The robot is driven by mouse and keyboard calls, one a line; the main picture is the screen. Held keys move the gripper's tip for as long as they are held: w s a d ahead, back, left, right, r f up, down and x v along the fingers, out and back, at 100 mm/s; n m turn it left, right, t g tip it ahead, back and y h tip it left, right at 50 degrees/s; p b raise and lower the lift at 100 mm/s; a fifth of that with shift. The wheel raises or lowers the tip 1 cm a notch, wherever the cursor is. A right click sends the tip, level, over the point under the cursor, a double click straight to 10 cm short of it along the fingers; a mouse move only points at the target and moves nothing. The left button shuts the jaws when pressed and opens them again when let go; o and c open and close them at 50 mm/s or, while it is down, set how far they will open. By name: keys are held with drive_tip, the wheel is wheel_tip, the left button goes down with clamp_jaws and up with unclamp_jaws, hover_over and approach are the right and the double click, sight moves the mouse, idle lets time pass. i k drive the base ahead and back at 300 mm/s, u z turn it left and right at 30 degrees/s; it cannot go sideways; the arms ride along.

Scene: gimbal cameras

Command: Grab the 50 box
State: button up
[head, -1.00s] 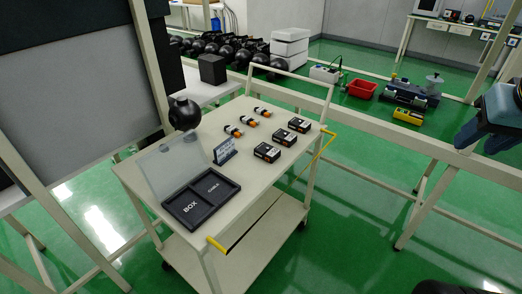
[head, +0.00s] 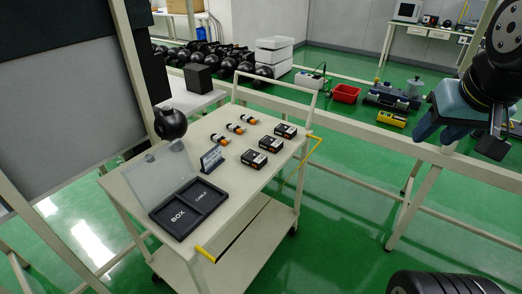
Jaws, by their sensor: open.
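Three small black boxes with white and orange markings stand in a row on the cart's top: a far box (head: 286,131), a middle box (head: 270,144) and a near box (head: 254,159). Their labels are too small to read, so I cannot tell which is the 50 box. My gripper (head: 492,140) hangs at the right edge, to the right of the cart and well apart from the boxes. It is open, and nothing shows in it. A black tray (head: 189,207) with compartments marked BOX and CABLE lies at the cart's near left, its clear lid raised.
Several orange-and-black cylinders (head: 235,129) lie left of the boxes. A small dark sign (head: 212,158) stands near the tray. The cart (head: 232,190) has a raised back handle and yellow side handles. A white rail (head: 365,140) runs behind, right of the cart.

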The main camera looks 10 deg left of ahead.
sight(256, 160)
drive_tip(key=z, duration=0.05)
drive_tip(key=i, duration=0.95)
drive_tip(key=u, duration=0.1)
